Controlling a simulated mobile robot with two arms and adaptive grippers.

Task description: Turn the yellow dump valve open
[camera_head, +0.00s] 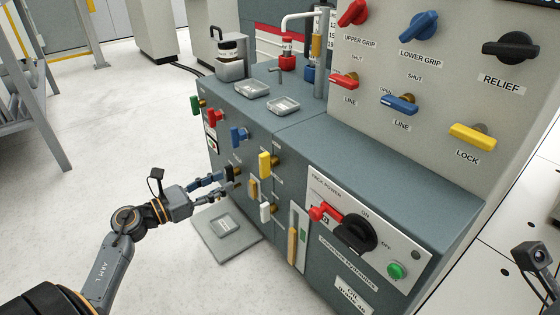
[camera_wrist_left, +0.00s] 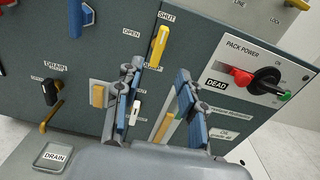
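The yellow valve handle (camera_head: 264,166) is on the front of the grey-blue console, and I take it to be the dump valve. It stands roughly upright, hung from a brass stem. In the left wrist view the yellow handle (camera_wrist_left: 159,46) lies between OPEN and SHUT labels, beyond my fingers. Its lower label is partly hidden. My left gripper (camera_head: 224,182) is open and empty, short of the console and left of the yellow handle in the head view. In the wrist view the left gripper (camera_wrist_left: 156,82) has its fingers apart below the handle. My right gripper is not visible.
A black drain handle (camera_wrist_left: 51,91) is left of the fingers. A white handle (camera_head: 265,212) and a tan block (camera_head: 252,189) sit below the yellow one. The red-and-black power switch (camera_head: 355,233) is to the right. A grey drain tray (camera_head: 236,243) lies on the floor.

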